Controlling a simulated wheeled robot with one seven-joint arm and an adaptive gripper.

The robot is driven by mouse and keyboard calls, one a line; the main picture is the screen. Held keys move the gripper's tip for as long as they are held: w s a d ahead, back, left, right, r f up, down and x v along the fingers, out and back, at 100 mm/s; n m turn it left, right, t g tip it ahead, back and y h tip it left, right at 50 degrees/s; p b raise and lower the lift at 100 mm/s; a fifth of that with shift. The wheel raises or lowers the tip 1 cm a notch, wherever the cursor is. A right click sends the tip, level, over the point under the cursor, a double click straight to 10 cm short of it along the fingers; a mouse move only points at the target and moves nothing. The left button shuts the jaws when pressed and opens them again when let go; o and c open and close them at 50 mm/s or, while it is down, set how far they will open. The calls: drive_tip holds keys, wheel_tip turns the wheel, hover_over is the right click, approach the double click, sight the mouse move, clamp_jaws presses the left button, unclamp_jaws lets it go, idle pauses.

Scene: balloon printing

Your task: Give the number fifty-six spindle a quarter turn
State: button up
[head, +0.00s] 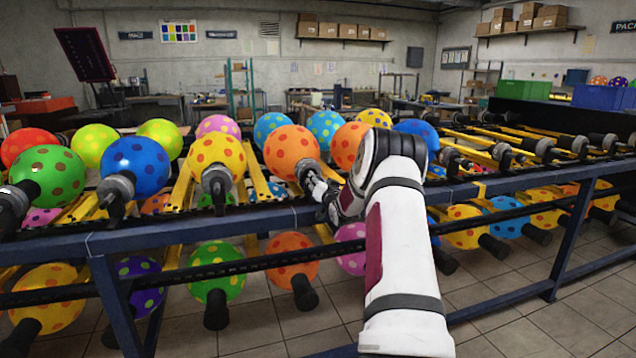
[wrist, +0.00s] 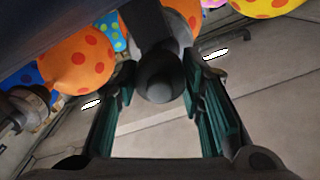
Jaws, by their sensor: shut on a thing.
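My gripper (head: 316,187) reaches in from the right to the front edge of the rack. It is at the base of an orange balloon with red dots (head: 290,150). In the wrist view my gripper's teal-padded fingers (wrist: 158,72) stand on both sides of a dark spindle (wrist: 160,85) with a rounded end, shut on it. Part of an orange balloon (wrist: 182,8) shows beyond this spindle. In the head view the held spindle is largely hidden by my gripper. I cannot read a number on any spindle.
A yellow balloon (head: 215,160) on its spindle is close on the left, a blue one (head: 135,165) farther left. The blue rack rail (head: 200,222) runs under my arm. More balloons hang below it. Empty spindles (head: 545,148) line the right. Another orange balloon (wrist: 75,60) is left in the wrist view.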

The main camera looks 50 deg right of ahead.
drive_tip(key=m+p, duration=0.1)
drive_tip(key=m, duration=0.4)
drive_tip(key=shift+d+r+m, duration=0.1)
drive_tip(key=shift+m, duration=0.2)
drive_tip(key=m+p, duration=0.1)
drive_tip(key=m, duration=0.3)
drive_tip(key=shift+m, duration=0.7)
drive_tip(key=o, duration=1.1)
drive_tip(key=shift+o, duration=0.2)
drive_tip(key=v, duration=1.2)
